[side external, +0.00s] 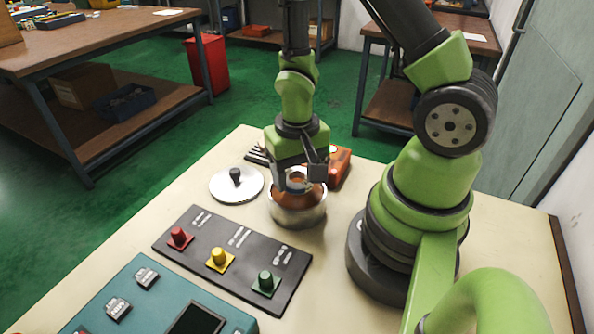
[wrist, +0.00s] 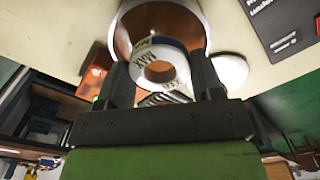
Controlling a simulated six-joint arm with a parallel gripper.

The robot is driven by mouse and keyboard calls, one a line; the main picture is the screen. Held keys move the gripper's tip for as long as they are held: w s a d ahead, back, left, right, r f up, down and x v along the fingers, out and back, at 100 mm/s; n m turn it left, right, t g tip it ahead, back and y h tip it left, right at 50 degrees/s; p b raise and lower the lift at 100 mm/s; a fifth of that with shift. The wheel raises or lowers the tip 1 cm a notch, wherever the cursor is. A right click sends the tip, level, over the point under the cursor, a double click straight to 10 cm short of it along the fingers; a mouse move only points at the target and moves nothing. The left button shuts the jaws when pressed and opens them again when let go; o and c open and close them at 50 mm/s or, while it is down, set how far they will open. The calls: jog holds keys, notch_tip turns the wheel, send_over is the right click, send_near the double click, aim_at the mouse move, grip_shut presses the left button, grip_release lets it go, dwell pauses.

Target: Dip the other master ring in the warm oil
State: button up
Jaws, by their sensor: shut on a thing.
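My gripper (side external: 298,178) points down over the metal oil pot (side external: 298,215). It is shut on a pale master ring (wrist: 160,68) with a blue edge and dark lettering that reads "MAX". In the wrist view the ring sits between the two fingers (wrist: 162,80), its round hole facing the camera. The pot (wrist: 203,20) lies behind it, with a brown inside. In the side view the ring is at or just above the pot's mouth, partly hidden by the fingers. I cannot tell whether it touches the oil.
A round lid (side external: 222,188) with a black knob lies left of the pot. A dark board (side external: 225,262) with red, yellow and green pegs lies in front. A teal device (side external: 140,310) is at the near left. An orange object (side external: 341,166) and a dark slotted rack (side external: 256,156) are behind.

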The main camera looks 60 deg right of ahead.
aim_at(297, 206)
jog(key=shift+f, duration=1.95)
jog(key=shift+f, duration=0.8)
dwell(0.5)
jog(key=shift+r, duration=0.1)
dwell(2.6)
jog(key=shift+r, duration=3.05)
